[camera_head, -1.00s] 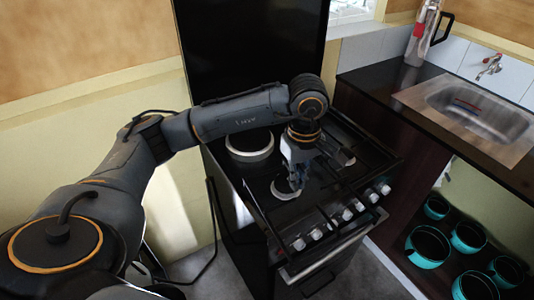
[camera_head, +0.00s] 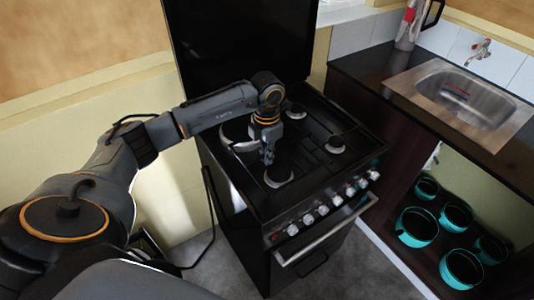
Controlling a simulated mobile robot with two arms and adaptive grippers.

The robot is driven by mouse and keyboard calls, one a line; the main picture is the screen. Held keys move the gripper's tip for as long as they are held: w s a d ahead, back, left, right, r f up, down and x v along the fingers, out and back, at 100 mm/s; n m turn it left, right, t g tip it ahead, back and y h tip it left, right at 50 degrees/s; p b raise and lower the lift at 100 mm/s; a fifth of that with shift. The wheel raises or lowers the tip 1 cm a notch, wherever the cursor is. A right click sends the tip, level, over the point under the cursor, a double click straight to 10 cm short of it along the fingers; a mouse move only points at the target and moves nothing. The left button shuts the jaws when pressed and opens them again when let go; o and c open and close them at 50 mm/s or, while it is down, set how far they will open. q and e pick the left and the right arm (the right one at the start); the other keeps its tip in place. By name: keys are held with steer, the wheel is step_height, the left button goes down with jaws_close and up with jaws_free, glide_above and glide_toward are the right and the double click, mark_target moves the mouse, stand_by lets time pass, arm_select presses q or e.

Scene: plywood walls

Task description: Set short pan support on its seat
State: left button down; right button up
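The black gas stove (camera_head: 311,185) stands in the middle of the head view with its lid up. Its burners show as pale rings, one at back left (camera_head: 240,138), one at front left (camera_head: 278,177), one at back right (camera_head: 295,112) and one at front right (camera_head: 335,146). My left gripper (camera_head: 268,157) points down over the left half of the hob, between the two left burners. Its fingers look close together, but whether they hold anything is unclear. I cannot clearly pick out the short pan support, dark against the dark hob. My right gripper is out of view.
The raised stove lid (camera_head: 240,45) stands behind the hob. Knobs (camera_head: 321,209) and an oven handle (camera_head: 325,230) line its front. At right is a dark counter (camera_head: 365,70) with a steel sink (camera_head: 470,105). Several teal pots (camera_head: 417,227) sit on the shelf below.

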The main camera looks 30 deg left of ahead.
arm_select(q)
steer(key=shift+f+b, duration=1.8)
steer(key=shift+f, duration=0.15)
steer(key=shift+f, duration=0.15)
steer(key=shift+f+b, duration=0.5)
steer(key=shift+b, duration=0.1)
steer(key=shift+s+f+b, duration=0.1)
steer(key=shift+f+b, duration=1.05)
steer(key=shift+f, duration=0.3)
steer(key=shift+s+d+f, duration=0.1)
steer(key=shift+s+f, duration=0.05)
steer(key=shift+s, duration=0.05)
